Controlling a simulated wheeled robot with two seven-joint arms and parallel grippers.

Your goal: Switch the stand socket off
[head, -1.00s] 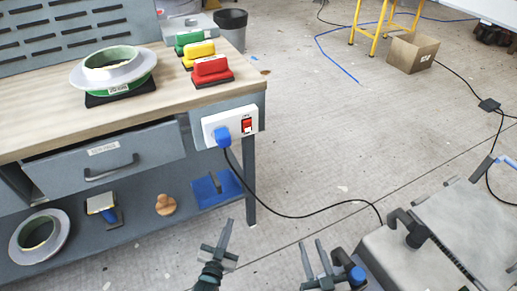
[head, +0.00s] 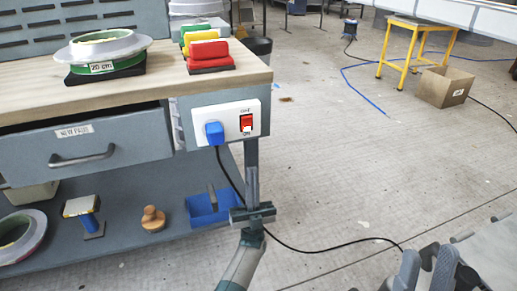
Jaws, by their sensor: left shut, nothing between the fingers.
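The stand socket (head: 228,122) is a white plate on the grey end panel of the bench. A blue plug (head: 214,133) sits in its left part, with a black cable hanging from it. A red rocker switch (head: 246,122) is on its right part, with small lettering above and below; I cannot tell which way it is pressed. My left gripper (head: 252,178) is shut and empty, pointing up below the socket, in front of the bench leg, apart from the switch. My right gripper (head: 427,258) shows at the bottom right, its two grey fingers apart and empty, partly cut off.
Above the socket, the bench top (head: 150,80) holds red, yellow and green handled blocks (head: 209,54) and a round mould (head: 103,50). A blue tray (head: 207,207) is on the lower shelf. The cable crosses the floor.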

